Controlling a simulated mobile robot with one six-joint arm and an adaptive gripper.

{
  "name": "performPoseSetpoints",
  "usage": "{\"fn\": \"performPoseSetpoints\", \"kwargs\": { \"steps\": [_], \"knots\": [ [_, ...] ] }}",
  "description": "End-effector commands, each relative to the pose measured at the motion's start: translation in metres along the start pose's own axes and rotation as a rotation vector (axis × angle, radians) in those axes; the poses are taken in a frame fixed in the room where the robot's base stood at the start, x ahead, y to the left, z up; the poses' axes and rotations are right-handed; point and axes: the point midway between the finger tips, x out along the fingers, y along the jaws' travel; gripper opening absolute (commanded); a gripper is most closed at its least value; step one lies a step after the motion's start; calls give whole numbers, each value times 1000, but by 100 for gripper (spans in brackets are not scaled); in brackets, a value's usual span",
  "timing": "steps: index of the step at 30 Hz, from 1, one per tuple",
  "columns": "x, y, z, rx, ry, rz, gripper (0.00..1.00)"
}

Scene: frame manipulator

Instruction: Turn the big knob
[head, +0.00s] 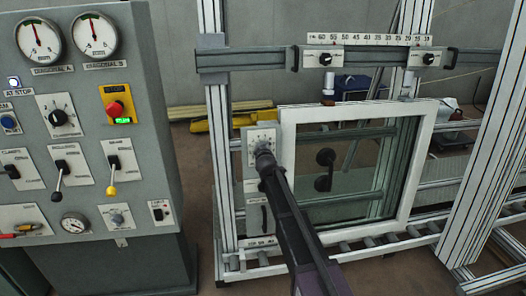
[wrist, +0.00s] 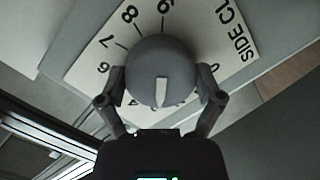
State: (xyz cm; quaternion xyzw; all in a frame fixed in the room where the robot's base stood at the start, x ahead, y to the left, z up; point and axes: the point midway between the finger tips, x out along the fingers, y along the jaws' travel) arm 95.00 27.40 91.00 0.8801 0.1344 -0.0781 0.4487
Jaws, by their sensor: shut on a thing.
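The big knob (wrist: 160,62) is a round grey knob with a white pointer line, on a white dial plate (wrist: 88,50) with printed digits and partly cut-off lettering starting "SIDE CL". In the wrist view its pointer line points down toward my gripper's body. My gripper (wrist: 161,84) has one finger on each side of the knob and is shut on it. In the head view my gripper (head: 264,158) reaches the upper part of a narrow grey panel (head: 249,160) left of the white window frame, and covers most of the knob.
A grey control cabinet (head: 150,200) with gauges, levers and smaller knobs stands at the left. The white window frame (head: 355,110) stands just right of my gripper. A rail (head: 270,60) with two small black knobs crosses above. Metal posts (head: 490,150) stand at the right.

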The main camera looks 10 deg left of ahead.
Motion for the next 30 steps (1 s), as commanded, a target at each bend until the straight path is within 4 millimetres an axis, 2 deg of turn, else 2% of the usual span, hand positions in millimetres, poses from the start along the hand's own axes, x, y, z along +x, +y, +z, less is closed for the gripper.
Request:
{"fn": "performPoseSetpoints", "kwargs": {
  "steps": [3, 4, 5, 21, 30],
  "knots": [
    [2, 1, -1, -1, 4, 2, 37],
    [2, 1, -1, -1, 3, 2, 94],
    [2, 1, -1, -1, 3, 2, 100],
    [0, 0, 0, -14, 0, 3, 100],
    [0, -1, 1, -131, -7, 24, 100]
  ]
}}
